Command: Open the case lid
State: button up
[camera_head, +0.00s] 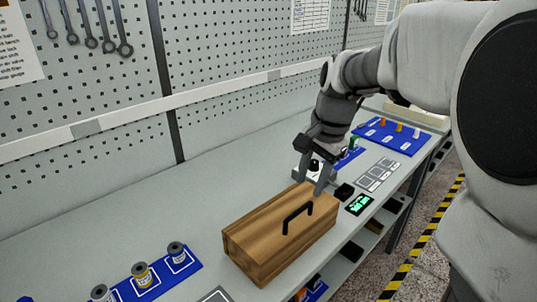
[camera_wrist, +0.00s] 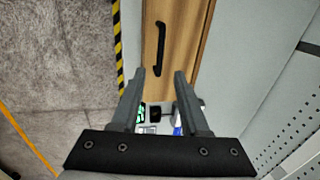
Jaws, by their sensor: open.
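The case (camera_head: 268,241) is a brown wooden box on the grey workbench, and its lid (camera_head: 270,222) looks shut. A black handle (camera_head: 297,218) sits on the lid. In the wrist view the lid (camera_wrist: 184,30) is at the top, with the handle (camera_wrist: 161,42) running lengthwise along it. My gripper (camera_head: 314,179) is above the far right end of the case, beyond the handle. Its two fingers (camera_wrist: 165,78) are apart with nothing between them, and the handle lies ahead of them in the wrist view. I cannot tell the exact height of the fingertips above the lid.
Blue mats with spools (camera_head: 144,275) lie at the front left. A small green display (camera_head: 359,204) and a black block (camera_head: 344,191) stand right of the case. A blue board with pegs (camera_head: 392,136) is farther back. A pegboard wall (camera_head: 240,50) rises behind; the bench behind the case is clear.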

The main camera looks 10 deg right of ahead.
aim_at(301, 209)
jog(key=f, duration=0.2)
jog(key=w+f, duration=0.1)
jog(key=f, duration=0.2)
jog(key=a+f+b, duration=0.1)
jog(key=f, duration=0.1)
jog(key=shift+w+f, duration=0.15)
jog(key=shift+f, duration=0.15)
grip_shut()
jog(key=shift+d, duration=0.1)
dwell(0.9)
